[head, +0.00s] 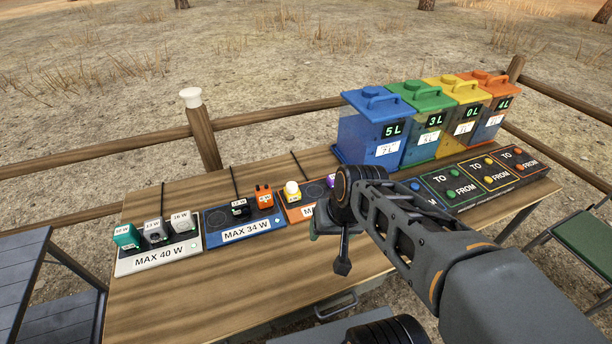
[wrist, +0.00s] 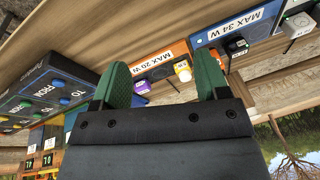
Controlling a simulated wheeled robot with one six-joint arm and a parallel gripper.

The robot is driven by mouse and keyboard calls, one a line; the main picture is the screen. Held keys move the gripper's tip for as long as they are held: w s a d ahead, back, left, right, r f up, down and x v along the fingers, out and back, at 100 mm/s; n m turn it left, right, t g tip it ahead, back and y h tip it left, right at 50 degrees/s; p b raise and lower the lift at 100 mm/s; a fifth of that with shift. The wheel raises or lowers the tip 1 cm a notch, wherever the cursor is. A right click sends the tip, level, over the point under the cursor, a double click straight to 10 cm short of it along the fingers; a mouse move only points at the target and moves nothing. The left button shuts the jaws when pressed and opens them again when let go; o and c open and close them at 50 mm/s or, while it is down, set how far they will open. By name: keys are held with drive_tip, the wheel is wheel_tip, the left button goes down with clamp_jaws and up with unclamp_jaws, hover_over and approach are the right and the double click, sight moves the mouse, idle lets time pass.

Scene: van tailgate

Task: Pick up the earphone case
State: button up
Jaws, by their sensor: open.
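Several small devices stand on charging pads on the wooden table; I cannot tell which is the earphone case. On the white MAX 40 W pad (head: 160,260) are a teal device (head: 127,237), a grey device (head: 156,231) and a white device (head: 184,222). The blue MAX 34 W pad (head: 245,232) holds a black device (head: 240,208) and an orange device (head: 264,197). The orange-edged MAX 20 W pad (wrist: 158,62) holds a yellow-and-white device (wrist: 183,70) and a purple device (wrist: 142,87).
Blue (head: 371,130), green (head: 424,125), yellow (head: 462,112) and orange (head: 493,105) boxes stand at the table's back right. TO/FROM button panels (head: 480,180) lie before them. A wooden fence post (head: 203,135) rises behind. The table's front left (head: 170,300) is clear.

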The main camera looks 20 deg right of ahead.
drive_tip(key=o, duration=0.4)
drive_tip(key=w+a+f+m+y+p, duration=0.2)
drive_tip(key=w+a+m+y, duration=0.2)
drive_tip(key=w+m+y, duration=0.1)
drive_tip(key=m+y, duration=0.1)
drive_tip(key=m, duration=0.1)
drive_tip(key=shift+m, duration=0.3)
drive_tip(key=m+t+h+p, duration=0.5)
drive_tip(key=m+t, duration=0.6)
drive_tip(key=m, duration=1.4)
approach(335, 180)
drive_tip(key=shift+h, duration=0.4)
drive_tip(key=w+f, duration=0.3)
drive_tip(key=shift+w+a, duration=0.1)
drive_tip(key=shift+w, duration=0.2)
drive_tip(key=shift+d+p+x, duration=0.15)
drive_tip(key=shift+p+x, duration=0.25)
drive_tip(key=shift+x, duration=0.9)
drive_tip(key=shift+d+p+x, duration=0.15)
drive_tip(key=shift+p+x, duration=0.25)
drive_tip(key=shift+x, duration=0.95)
drive_tip(key=shift+w+a+f, duration=0.1)
drive_tip(key=shift+w+a, duration=0.05)
drive_tip(key=shift+w, duration=0.5)
